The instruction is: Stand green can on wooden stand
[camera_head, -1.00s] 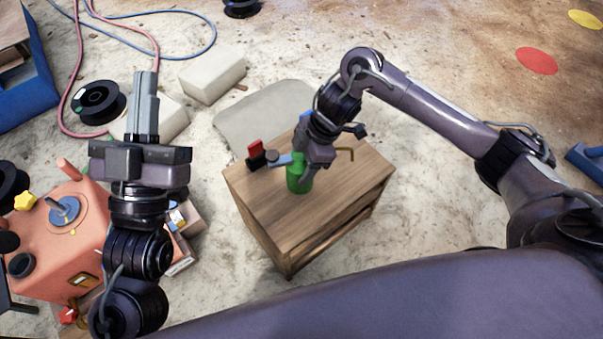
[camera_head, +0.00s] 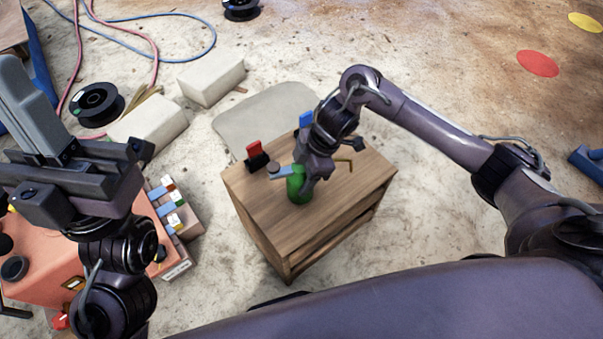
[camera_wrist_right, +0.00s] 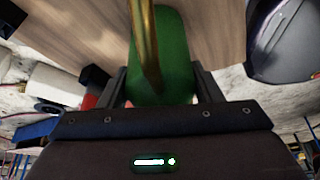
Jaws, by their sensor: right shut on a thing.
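The green can (camera_head: 298,188) is at the wooden stand (camera_head: 262,222), near the middle of its top. It looks upright; I cannot tell whether its base touches the wood. My right gripper (camera_head: 303,172) is shut on the can from behind and above. In the right wrist view the green can (camera_wrist_right: 178,62) sits between the fingers, with a brass-coloured rod in front of it. My left gripper (camera_head: 30,105) is raised at the left, away from the stand; its finger gap does not show clearly.
On the stand are a red-and-black item (camera_head: 256,155), a grey-blue tool (camera_head: 281,172) and a bent brass rod (camera_head: 345,163). An orange machine (camera_head: 45,260) and small boxes stand at the left. Pale blocks (camera_head: 212,78) and a cable spool (camera_head: 97,103) lie on the floor.

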